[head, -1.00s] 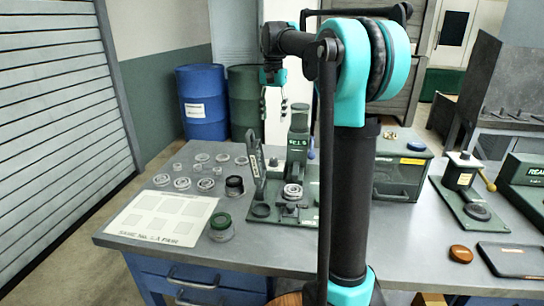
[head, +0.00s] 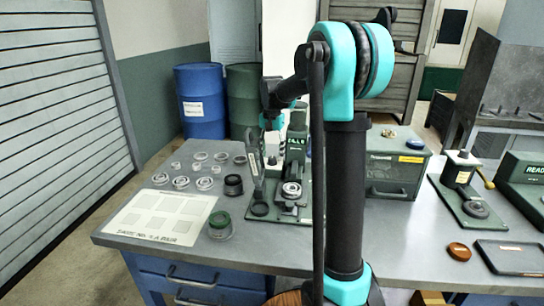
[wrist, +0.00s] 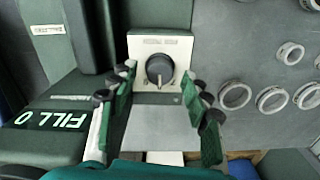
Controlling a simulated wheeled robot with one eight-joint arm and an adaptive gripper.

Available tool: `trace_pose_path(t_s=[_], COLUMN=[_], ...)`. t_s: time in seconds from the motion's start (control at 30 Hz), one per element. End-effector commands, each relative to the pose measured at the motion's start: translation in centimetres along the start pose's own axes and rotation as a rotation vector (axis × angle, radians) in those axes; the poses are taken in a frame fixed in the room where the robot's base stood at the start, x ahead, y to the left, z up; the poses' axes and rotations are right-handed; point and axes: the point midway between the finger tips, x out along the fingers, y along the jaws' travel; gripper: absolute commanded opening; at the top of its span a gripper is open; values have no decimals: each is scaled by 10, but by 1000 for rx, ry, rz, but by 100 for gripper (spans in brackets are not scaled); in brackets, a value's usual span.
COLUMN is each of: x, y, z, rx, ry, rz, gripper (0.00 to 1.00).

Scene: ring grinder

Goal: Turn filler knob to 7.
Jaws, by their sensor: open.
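The filler knob (wrist: 160,70) is a dark round dial with a light pointer mark, set on a pale labelled plate (wrist: 178,48). A green display beside it reads "FILL 0" (wrist: 50,119), seen upside down in the wrist view. My gripper (wrist: 162,80) is open, with one finger pair on each side of the knob and a visible gap on both sides. I cannot tell how far above the knob the fingertips are. In the head view my gripper is at the green machine (head: 296,142), and the knob is hidden.
Several metal rings (wrist: 271,99) lie on the grey bench near the knob plate. A green-lidded jar (head: 220,226) and a pale sheet with squares (head: 160,217) are at the front left. A green box (head: 398,165) stands to the machine's right.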

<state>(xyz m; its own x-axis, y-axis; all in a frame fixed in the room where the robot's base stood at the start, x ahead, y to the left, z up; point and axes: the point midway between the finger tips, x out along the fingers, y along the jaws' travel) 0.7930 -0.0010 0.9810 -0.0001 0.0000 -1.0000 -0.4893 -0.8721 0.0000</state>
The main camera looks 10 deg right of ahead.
Motion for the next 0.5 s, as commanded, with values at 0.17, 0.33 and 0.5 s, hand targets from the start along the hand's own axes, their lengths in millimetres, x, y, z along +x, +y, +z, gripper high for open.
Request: trace_pose_path(t_s=[0.17, 0.33, 0.5], x=[12, 14, 14], y=[0, 0, 0], z=[0, 0, 0], rx=[0, 0, 0], ry=[0, 0, 0], rz=[0, 0, 0], gripper=[49, 49, 44])
